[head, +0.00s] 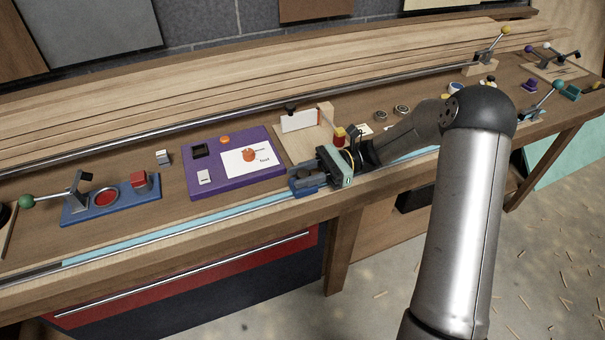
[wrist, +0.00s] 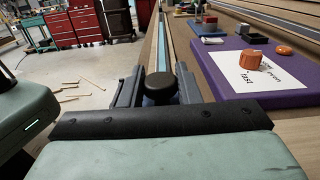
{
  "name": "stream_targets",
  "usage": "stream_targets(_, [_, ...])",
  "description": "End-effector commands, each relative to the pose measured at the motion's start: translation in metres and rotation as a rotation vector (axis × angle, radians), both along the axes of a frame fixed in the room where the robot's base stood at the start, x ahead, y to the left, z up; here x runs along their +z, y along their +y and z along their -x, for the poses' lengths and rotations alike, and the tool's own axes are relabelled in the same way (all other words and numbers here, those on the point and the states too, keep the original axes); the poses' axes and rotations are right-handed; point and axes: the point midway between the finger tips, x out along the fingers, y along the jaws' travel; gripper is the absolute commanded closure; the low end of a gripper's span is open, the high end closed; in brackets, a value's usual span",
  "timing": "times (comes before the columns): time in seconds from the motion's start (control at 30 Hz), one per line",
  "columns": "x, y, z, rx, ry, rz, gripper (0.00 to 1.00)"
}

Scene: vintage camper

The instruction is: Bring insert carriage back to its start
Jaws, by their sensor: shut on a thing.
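The insert carriage (head: 306,189) is a small blue block on the long rail along the bench's front edge. It sits about midway along, in front of the purple board's right end. A dark round knob (wrist: 160,89) stands up from it in the wrist view. My gripper (head: 318,175) is at the carriage, with its fingers on either side of the knob, shut on it. The gripper's body hides much of the carriage in both views. The rail (wrist: 158,45) runs straight ahead in the wrist view, with a light-blue strip along it.
A purple board (head: 203,183) with a white card and orange pieces lies behind the rail. A blue fixture (head: 125,203) with a green-knobbed lever stands further left. A wooden fixture (head: 295,150) stands behind my gripper. The rail left of the carriage (head: 180,228) looks clear.

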Motion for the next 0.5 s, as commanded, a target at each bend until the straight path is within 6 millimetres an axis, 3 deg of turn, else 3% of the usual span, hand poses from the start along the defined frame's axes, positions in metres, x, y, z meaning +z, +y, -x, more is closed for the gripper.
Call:
stream_targets(0.1, [-0.0006, -0.0003, 0.0003, 0.001, 0.001, 0.001, 1.0])
stream_targets(0.13, [-0.0006, -0.0002, 0.0004, 0.001, 0.001, 0.001, 0.67])
stream_targets(0.2, [-0.0005, -0.0001, 0.0003, 0.0, 0.001, 0.001, 0.49])
stream_targets(0.5, [-0.0003, -0.0007, -0.0003, 0.0, 0.0, 0.001, 0.49])
